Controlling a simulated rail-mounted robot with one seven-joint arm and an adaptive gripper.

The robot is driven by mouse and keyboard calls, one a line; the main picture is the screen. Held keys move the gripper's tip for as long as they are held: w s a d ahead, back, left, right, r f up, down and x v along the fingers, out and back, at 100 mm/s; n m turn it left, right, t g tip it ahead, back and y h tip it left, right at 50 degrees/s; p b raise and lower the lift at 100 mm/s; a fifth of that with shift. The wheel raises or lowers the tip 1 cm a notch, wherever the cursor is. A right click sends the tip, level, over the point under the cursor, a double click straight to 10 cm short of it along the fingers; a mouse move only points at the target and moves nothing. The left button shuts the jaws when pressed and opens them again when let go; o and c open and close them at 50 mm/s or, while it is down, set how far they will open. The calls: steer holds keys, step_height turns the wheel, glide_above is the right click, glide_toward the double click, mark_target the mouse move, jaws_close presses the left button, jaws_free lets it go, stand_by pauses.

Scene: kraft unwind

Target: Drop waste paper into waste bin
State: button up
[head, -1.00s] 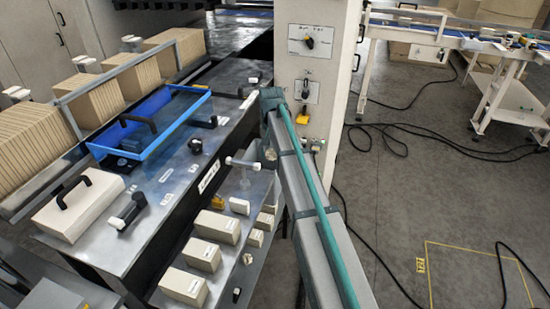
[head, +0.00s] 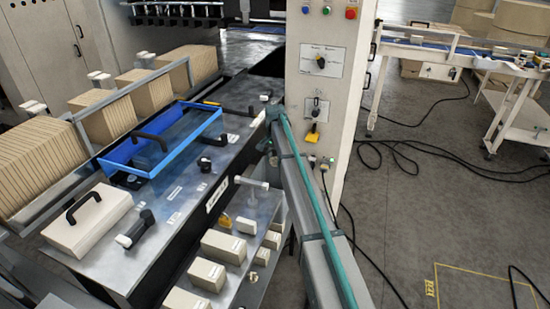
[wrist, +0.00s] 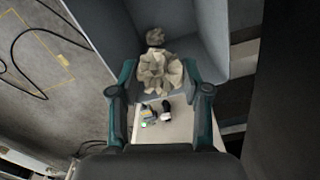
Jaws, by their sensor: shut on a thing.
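Crumpled beige waste paper (wrist: 158,72) sits between the fingertips of my gripper (wrist: 160,80) in the wrist view. The two teal fingers stand on either side of the paper, and the gripper is shut on it. Beyond the paper are blue-grey walls (wrist: 211,30) that look like the inside of an open box. I cannot tell for sure whether this is the waste bin, or how far below the paper it lies. In the head view my arm runs up from the lower edge, and the gripper and paper are hidden. No waste bin is clearly visible there.
A cream cabinet (head: 318,90) with knobs stands beside my arm. A metal table (head: 172,205) holds a blue tray (head: 128,160) and a cream box (head: 88,220). Cream blocks (head: 205,272) sit on a lower shelf. Black cables (head: 380,165) cross the open floor at right.

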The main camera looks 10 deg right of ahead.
mark_target(275, 165)
steer(key=shift+f+b, duration=0.55)
steer(key=shift+f, duration=1.15)
steer(key=o, duration=0.8)
step_height(275, 165, up, 12)
steer(key=shift+r, duration=0.1)
